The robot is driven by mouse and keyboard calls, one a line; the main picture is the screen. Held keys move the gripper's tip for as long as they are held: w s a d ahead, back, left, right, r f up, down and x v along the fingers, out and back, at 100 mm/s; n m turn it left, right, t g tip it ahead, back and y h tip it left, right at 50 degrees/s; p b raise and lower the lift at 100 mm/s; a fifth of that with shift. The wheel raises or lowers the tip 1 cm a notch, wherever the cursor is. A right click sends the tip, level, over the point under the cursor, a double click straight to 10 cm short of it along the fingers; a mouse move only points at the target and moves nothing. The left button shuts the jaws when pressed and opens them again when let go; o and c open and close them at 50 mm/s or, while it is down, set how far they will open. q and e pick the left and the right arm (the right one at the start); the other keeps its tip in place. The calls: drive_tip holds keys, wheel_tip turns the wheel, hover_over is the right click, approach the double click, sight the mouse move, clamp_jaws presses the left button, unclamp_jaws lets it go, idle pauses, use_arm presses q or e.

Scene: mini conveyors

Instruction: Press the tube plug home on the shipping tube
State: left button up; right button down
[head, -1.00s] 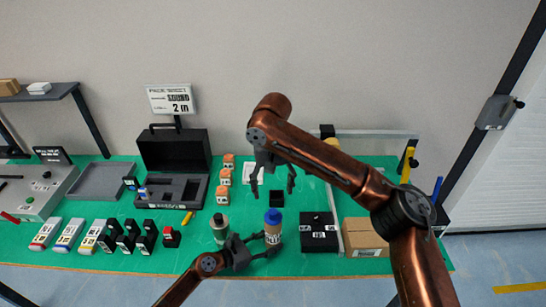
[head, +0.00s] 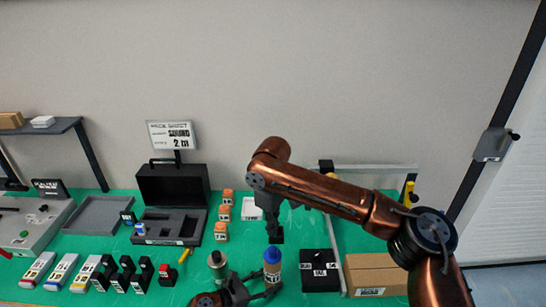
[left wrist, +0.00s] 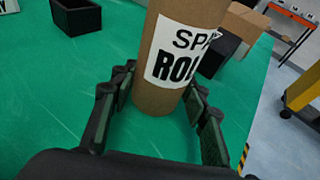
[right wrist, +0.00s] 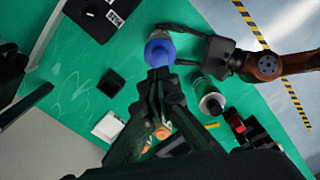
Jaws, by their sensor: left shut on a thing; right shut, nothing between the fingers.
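The shipping tube (head: 272,273) stands upright on the green mat, a brown cardboard cylinder with a printed label; it also shows in the left wrist view (left wrist: 180,55). The blue tube plug (head: 272,254) sits on its top end and shows in the right wrist view (right wrist: 160,50). How deep the plug sits is unclear. My left gripper (head: 265,292) is shut around the tube low down, one finger on each side (left wrist: 155,105). My right gripper (head: 276,239) is shut and empty, its fingertips (right wrist: 159,73) close above the plug. I cannot tell whether they touch.
A grey-green bottle (head: 217,262) stands just left of the tube. A black box (head: 319,270) and a cardboard box (head: 375,272) stand to the right. A black open case (head: 172,190) and several orange-topped blocks (head: 222,231) lie behind left.

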sight(273, 249)
drive_tip(key=shift+f, duration=2.7)
drive_tip(key=shift+f, duration=0.95)
drive_tip(key=shift+r, duration=3.55)
use_arm(q)
drive_tip(key=o, duration=0.9)
drive_tip(key=shift+o, duration=0.2)
drive_tip(key=shift+a, duration=0.1)
